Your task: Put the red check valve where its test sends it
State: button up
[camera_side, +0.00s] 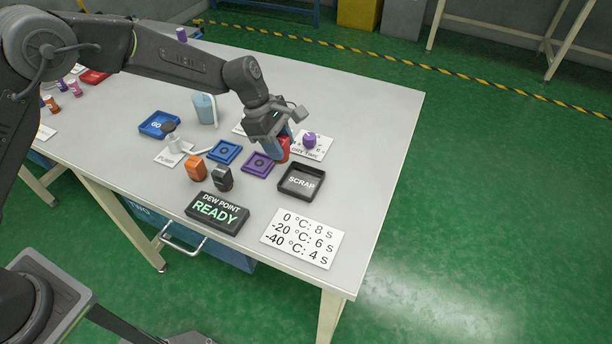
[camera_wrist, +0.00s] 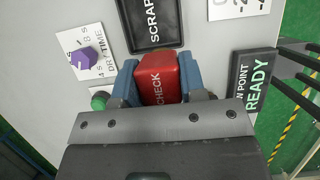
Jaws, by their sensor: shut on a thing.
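The red check valve (camera_side: 283,150) is between the fingers of my gripper (camera_side: 282,142) in the side view. In the wrist view the valve (camera_wrist: 158,80), lettered "CHECK", sits between two blue fingertips (camera_wrist: 159,82) that press its sides. I cannot tell its exact height over the table. The black SCRAP tray (camera_side: 302,182) is just in front of it and looks empty; it also shows in the wrist view (camera_wrist: 128,30). The purple tray (camera_side: 247,170) and a blue tray (camera_side: 213,157) lie to the left. Another blue tray (camera_side: 145,127), its lettering unclear, lies farther left.
The dew point display (camera_side: 217,211) reads READY. A card (camera_side: 303,238) lists 0 °C: 8 s, -20 °C: 6 s, -40 °C: 4 s. A purple dry-time knob (camera_side: 310,139), an orange part (camera_side: 196,167), a black part (camera_side: 222,179), a pump (camera_side: 175,144) and a pale blue column (camera_side: 204,109) stand nearby.

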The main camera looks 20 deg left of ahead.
jog(key=d+f, duration=0.1)
jog(key=d, duration=0.1)
jog(key=d+f, duration=0.1)
jog(key=d, duration=0.1)
jog(key=d+f, duration=0.2)
jog(key=shift+w+d, duration=0.2)
jog(key=shift+f, duration=1.95)
jog(key=o, duration=1)
jog(key=shift+s+f, duration=0.1)
jog(key=shift+f, duration=0.1)
jog(key=shift+r, duration=0.1)
